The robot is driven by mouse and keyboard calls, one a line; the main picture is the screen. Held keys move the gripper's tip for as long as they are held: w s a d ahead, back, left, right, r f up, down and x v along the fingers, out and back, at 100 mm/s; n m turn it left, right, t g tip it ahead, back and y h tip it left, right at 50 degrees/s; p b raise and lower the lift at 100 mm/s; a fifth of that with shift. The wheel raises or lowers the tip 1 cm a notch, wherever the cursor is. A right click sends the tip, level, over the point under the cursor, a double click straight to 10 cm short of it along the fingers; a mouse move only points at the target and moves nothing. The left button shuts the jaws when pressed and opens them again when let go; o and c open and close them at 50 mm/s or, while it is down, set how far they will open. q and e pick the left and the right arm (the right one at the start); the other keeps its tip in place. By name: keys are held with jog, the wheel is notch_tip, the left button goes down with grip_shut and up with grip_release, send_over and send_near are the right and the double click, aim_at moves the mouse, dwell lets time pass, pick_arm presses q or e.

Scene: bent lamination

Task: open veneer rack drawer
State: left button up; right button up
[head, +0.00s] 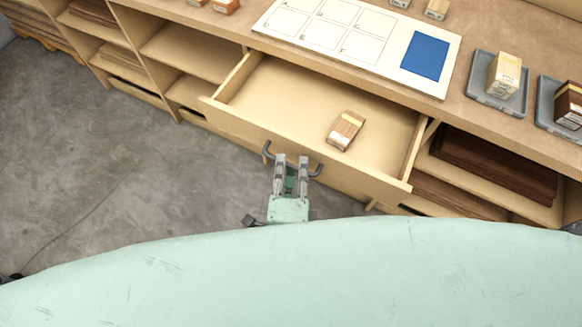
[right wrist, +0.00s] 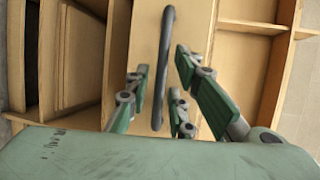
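The veneer rack drawer (head: 262,136) is pulled out from under the worktop in the head view, its inside exposed. A small banded wood bundle (head: 345,131) lies in it. The dark curved drawer handle (head: 268,151) is on its front; my right gripper (head: 291,160) is at the handle and hides its middle. In the right wrist view the handle (right wrist: 164,62) runs between the green fingers of my right gripper (right wrist: 161,85), with visible gaps on both sides, so the gripper looks open around it. My left gripper is not in view.
The worktop (head: 460,115) above holds a white board with a blue patch (head: 425,56) and grey trays (head: 497,84) with wood bundles. Open shelves (head: 195,52) flank the drawer; dark veneer sheets (head: 495,160) lie at right. The grey floor (head: 90,150) at left is clear.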

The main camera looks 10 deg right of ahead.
jog(key=shift+o, duration=0.3)
jog(key=v, duration=0.7)
jog(key=shift+s, duration=0.3)
jog(key=shift+a, duration=0.15)
